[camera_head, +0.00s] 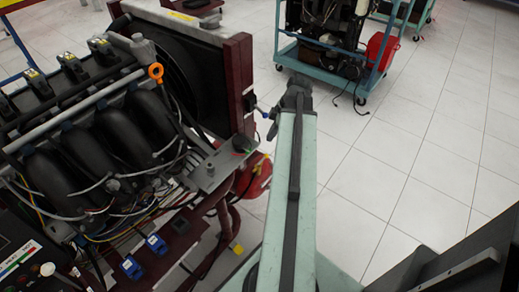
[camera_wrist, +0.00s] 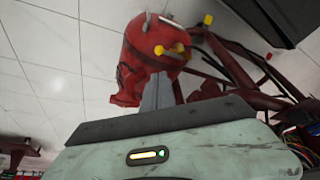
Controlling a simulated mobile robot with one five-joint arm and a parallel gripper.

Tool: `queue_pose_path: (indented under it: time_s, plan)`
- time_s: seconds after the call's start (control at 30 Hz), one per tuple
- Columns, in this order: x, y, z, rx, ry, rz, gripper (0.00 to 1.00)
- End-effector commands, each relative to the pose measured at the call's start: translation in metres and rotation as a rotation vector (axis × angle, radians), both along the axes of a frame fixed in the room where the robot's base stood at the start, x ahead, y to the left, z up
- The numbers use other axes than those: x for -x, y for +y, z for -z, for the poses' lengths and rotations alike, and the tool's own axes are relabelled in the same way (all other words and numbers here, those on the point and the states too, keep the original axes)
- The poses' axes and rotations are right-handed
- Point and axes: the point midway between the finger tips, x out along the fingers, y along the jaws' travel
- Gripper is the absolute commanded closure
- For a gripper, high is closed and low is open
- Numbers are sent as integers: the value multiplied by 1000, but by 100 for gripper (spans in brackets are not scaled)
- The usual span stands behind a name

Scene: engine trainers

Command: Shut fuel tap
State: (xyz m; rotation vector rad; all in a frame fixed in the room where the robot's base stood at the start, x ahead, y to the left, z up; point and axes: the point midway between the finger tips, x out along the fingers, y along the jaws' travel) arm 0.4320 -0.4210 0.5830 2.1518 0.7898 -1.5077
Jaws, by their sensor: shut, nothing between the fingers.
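A red tank (camera_wrist: 135,60) hangs in the upper middle of the wrist view, with yellow fittings (camera_wrist: 172,50) on its face. I cannot tell for sure whether one of these is the fuel tap's handle. In the head view, the red tank (camera_head: 257,178) shows low beside the engine stand, partly hidden. A small metal fitting with a blue part (camera_head: 272,131) sticks out from the stand's side, close to my gripper (camera_head: 297,88). In the wrist view my gripper (camera_wrist: 157,78) is shut and empty, its tips appearing just below the yellow fittings. Contact cannot be judged.
The engine trainer (camera_head: 110,130) with its dark red frame fills the left of the head view. Dark red frame tubes (camera_wrist: 235,70) run beside the tank in the wrist view. A teal trolley (camera_head: 330,62) stands behind. The tiled floor (camera_head: 420,160) on the right is clear.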

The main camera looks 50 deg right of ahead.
Motion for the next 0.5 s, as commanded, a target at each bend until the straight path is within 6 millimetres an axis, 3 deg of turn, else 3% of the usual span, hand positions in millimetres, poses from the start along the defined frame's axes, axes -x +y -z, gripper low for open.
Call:
queue_pose_path:
  time_s: [0.27,0.5]
  plan:
    - [-4,4,19,0,0,-1,100]
    - [-15,13,64,1,0,-2,100]
